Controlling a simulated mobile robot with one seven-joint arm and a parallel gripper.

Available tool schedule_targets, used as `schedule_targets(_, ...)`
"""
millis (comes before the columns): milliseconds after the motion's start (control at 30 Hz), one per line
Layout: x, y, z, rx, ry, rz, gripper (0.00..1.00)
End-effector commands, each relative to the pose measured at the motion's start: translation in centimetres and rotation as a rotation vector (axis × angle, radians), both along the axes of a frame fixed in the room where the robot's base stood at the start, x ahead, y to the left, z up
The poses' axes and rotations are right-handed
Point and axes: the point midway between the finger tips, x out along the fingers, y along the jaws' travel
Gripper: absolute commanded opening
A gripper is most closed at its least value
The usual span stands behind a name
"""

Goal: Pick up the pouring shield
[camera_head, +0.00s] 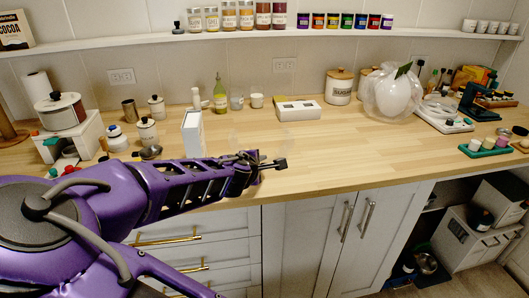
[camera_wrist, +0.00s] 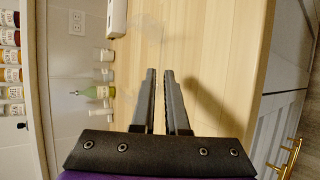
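A faint, clear, see-through shape (camera_head: 247,137) lies on the wooden counter, behind my gripper in the head view. It may be the pouring shield, but its outline is too weak to be sure. A similar faint shape (camera_wrist: 150,27) shows near the top of the wrist view, ahead of my fingers. My gripper (camera_head: 280,163) is over the front part of the counter, apart from that shape. In the wrist view, its two fingers (camera_wrist: 160,72) have a narrow gap with bare wood showing between them. It is empty.
A white box (camera_head: 298,109), a sugar canister (camera_head: 339,87) and a large clear-wrapped white object (camera_head: 392,95) stand at the back. A green bottle (camera_head: 220,95) and small cups stand left of them. The counter's front middle is clear. A shelf of jars (camera_head: 246,16) runs above.

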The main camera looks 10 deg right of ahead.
Motion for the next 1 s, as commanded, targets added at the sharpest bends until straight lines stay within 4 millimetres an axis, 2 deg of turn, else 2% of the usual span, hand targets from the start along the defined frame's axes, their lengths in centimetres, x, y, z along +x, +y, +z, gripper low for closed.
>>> schedule_targets(267,1.4,-0.6,-1.1,-0.001,0.0,-0.001,0.12)
schedule_targets(533,4.3,-1.7,-2.9,0.0,0.0,-0.002,0.12)
schedule_targets(867,4.8,-1.9,-3.1,0.0,0.0,-0.001,0.12)
schedule_targets(933,4.8,-1.9,-3.1,0.001,0.0,0.0,0.0)
schedule_targets(1000,4.8,-1.9,-3.1,0.001,0.0,0.0,0.0)
